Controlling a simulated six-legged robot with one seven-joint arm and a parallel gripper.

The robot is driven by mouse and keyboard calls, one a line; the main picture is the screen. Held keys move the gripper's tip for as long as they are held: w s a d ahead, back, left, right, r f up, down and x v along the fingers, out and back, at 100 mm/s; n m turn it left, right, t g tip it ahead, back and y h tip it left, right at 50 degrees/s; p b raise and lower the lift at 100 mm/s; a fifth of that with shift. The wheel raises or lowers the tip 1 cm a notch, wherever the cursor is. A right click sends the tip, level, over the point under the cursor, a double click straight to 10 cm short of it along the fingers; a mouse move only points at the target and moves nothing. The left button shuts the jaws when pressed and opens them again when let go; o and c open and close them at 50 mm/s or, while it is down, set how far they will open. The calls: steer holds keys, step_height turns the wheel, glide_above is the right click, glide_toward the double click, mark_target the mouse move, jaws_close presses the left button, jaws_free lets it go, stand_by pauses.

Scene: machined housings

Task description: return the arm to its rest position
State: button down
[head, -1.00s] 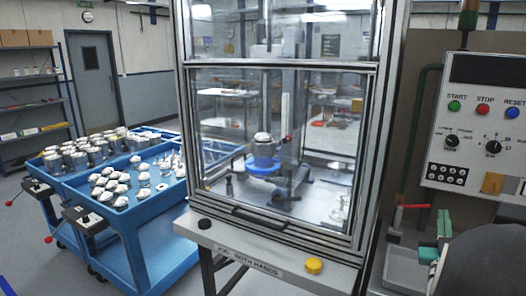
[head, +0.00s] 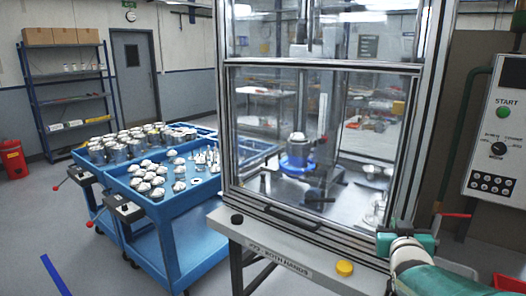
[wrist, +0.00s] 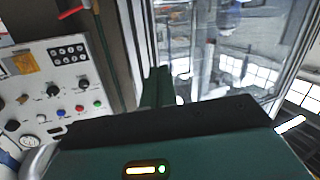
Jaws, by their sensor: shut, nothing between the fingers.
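My gripper (wrist: 156,82) shows in the wrist view as two dark green fingers close together, shut, with nothing visible between them. The fingers point toward the glazed cabinet and the area beside the control panel, apart from both. In the head view my arm (head: 416,262), green with pale joints, reaches in from the lower right, in front of the cabinet's right corner post. The fingertips cannot be made out clearly there.
The glazed press cabinet (head: 300,213) stands close ahead, with a yellow button (head: 344,268) on its front ledge. The control panel (head: 497,135) is at right, with a red-handled lever (head: 455,215) below. Blue carts (head: 165,226) hold metal parts at left.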

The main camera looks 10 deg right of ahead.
steer(key=s+a+f+n+g+y, duration=0.1)
steer(key=s+a+f+g+y, duration=0.1)
steer(key=s+a, duration=0.3)
steer(key=s+a+f+n+g+y, duration=0.1)
steer(key=s+a, duration=0.4)
steer(key=a, duration=0.8)
steer(key=s+a+f+n+g+y, duration=0.2)
steer(key=s+a+g+y, duration=0.3)
steer(key=a, duration=0.5)
steer(key=shift+s+f+n+g, duration=0.2)
steer(key=shift+f+n+g, duration=0.1)
steer(key=shift+f, duration=0.05)
